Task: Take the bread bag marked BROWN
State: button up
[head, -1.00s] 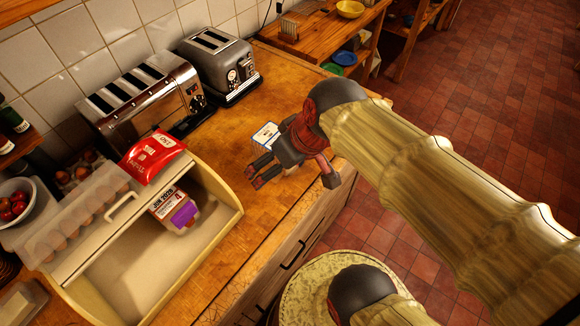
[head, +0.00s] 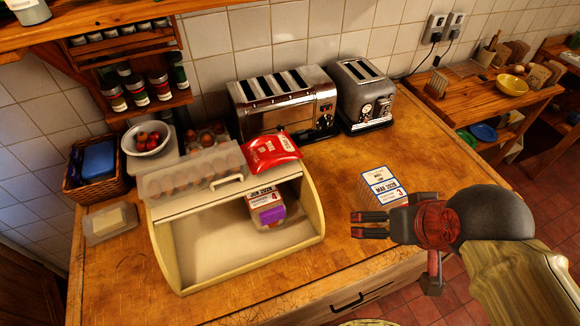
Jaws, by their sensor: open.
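I cannot read the word BROWN on anything. A pale bread bin (head: 235,275) stands open on the counter. Inside it, toward the back right, is a small pack (head: 268,209) with a purple patch and a label that seems to read JUN 2028 and 4. A red and white packet (head: 270,153) lies on top of the bin; its print is too small to read. A white and blue pack (head: 382,188) with a 3 stands on the counter right of the bin. My gripper (head: 356,225) is open and empty, pointing left, just in front of that pack.
An egg carton (head: 190,172) lies on the bin beside the red packet. Two toasters (head: 284,104) (head: 366,96) stand behind. A bowl of tomatoes (head: 148,138), a basket (head: 95,168) and a butter dish (head: 110,222) are left. Counter between bin and gripper is clear.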

aim_at(256, 202)
jog(key=k+j+u, duration=0.1)
jog(key=j, duration=0.35)
jog(key=k+j+u, duration=0.15)
jog(key=j, duration=0.35)
jog(key=j+u, duration=0.1)
jog(key=j, duration=0.4)
jog(key=k, duration=0.05)
